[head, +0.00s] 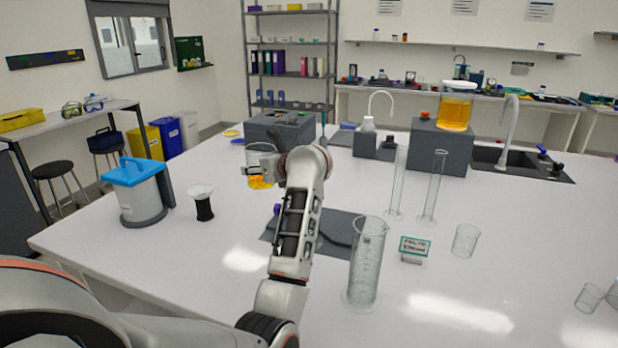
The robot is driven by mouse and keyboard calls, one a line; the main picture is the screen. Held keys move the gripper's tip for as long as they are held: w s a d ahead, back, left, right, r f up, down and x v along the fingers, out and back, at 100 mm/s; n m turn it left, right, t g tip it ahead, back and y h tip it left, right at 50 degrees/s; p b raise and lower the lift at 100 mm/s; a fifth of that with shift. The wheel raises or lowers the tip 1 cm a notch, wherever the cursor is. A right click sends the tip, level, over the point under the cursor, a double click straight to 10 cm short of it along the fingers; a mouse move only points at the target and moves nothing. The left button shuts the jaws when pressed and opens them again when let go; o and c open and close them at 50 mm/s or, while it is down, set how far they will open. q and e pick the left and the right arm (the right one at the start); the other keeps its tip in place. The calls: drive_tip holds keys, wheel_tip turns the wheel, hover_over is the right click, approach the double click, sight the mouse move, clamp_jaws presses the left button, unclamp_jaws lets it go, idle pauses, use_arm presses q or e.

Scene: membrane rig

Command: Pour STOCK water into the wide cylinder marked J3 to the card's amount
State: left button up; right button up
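A wide, clear graduated cylinder (366,265) stands upright at the front middle and looks empty; its marking is too small to read. A small card (415,246) on a stand beside it has a "FILL TO" line, its amount too blurred to read. A glass beaker (260,178) with some amber liquid is at the left of my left wrist. My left gripper (277,167) is at the beaker's right side, its fingers mostly hidden, so I cannot tell whether it grips. A large jar of amber liquid (455,112) stands on a grey block (440,148). My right gripper is out of view.
Two tall narrow cylinders (433,190) stand behind the card. An empty beaker (466,240) is to its right, with more glassware (589,297) at the right edge. A dark mat (335,232) lies behind the wide cylinder. A blue-lidded container (140,195) and black-and-white item (203,205) stand left.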

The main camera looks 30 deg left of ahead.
sight(273, 151)
use_arm(q)
drive_tip(key=shift+w+d+r+m+t+y+b, duration=0.15)
drive_tip(key=shift+d+r+m+y, duration=0.15)
drive_tip(key=shift+r+y, duration=0.35)
drive_tip(key=shift+d+r+m+t+y+b, duration=0.15)
drive_tip(key=shift+d+r+m+y, duration=0.2)
drive_tip(key=shift+r, duration=0.55)
drive_tip(key=shift+w+d+r+m+y+b, duration=0.1)
drive_tip(key=shift+d+r+m+y+b, duration=0.1)
drive_tip(key=shift+r+y, duration=0.5)
drive_tip(key=shift+d+r+m+y+b, duration=0.25)
drive_tip(key=shift+d+y+b, duration=0.15)
drive_tip(key=shift+b, duration=0.25)
drive_tip(key=r, duration=0.1)
drive_tip(key=d+r+m+t+y, duration=0.1)
drive_tip(key=shift+w+d+r, duration=0.1)
drive_tip(key=shift+w+r, duration=0.1)
drive_tip(key=shift+r, duration=0.15)
drive_tip(key=shift+d+r+m+t+y+b, duration=0.15)
drive_tip(key=shift+r+m+t+y+b, duration=0.35)
drive_tip(key=shift+r+m+y, duration=0.35)
drive_tip(key=shift+d+r+m+t+y+b, duration=0.1)
drive_tip(key=shift+r+m+t+y+b, duration=0.35)
drive_tip(key=shift+r, duration=0.55)
drive_tip(key=shift+r+m+t+y+b, duration=0.45)
drive_tip(key=shift+m+t, duration=0.2)
drive_tip(key=shift+m, duration=0.25)
